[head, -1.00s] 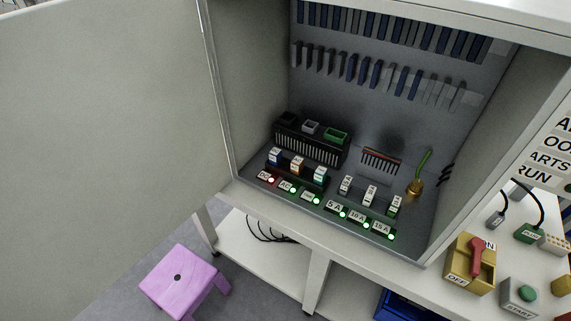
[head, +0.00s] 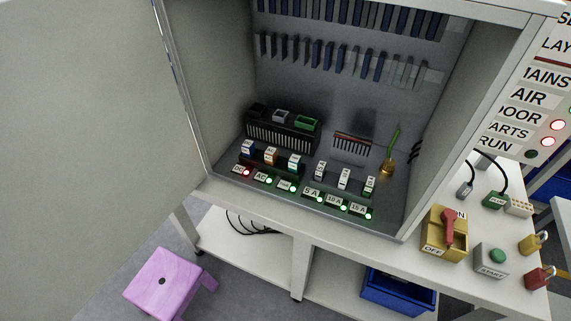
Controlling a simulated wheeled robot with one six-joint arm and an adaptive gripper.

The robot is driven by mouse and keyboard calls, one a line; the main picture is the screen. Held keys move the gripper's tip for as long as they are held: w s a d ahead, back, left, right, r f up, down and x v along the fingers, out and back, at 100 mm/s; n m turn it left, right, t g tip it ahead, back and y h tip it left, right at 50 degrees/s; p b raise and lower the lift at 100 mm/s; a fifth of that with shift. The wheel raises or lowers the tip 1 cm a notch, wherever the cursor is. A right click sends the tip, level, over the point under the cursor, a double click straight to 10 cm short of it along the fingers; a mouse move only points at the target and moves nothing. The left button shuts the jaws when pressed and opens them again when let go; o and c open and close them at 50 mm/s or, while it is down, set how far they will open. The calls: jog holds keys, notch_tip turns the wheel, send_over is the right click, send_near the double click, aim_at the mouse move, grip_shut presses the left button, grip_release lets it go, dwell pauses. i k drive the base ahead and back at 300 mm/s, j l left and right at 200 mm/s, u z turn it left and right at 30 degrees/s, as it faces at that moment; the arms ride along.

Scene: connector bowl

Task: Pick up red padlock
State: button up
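A red padlock (head: 538,279) lies on the white bench top at the lower right of the head view, near the bench's front right corner. A yellow tag or strip shows at its right side. A yellow padlock (head: 532,244) stands just behind it. My gripper is not in view, so its state and its distance from the red padlock do not show.
An open cabinet (head: 190,120) with connectors and breakers fills the middle. A purple stool (head: 165,285) and a blue bin (head: 398,292) are below.

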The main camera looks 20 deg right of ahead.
aim_at(534, 280)
jog(key=z, duration=2.5)
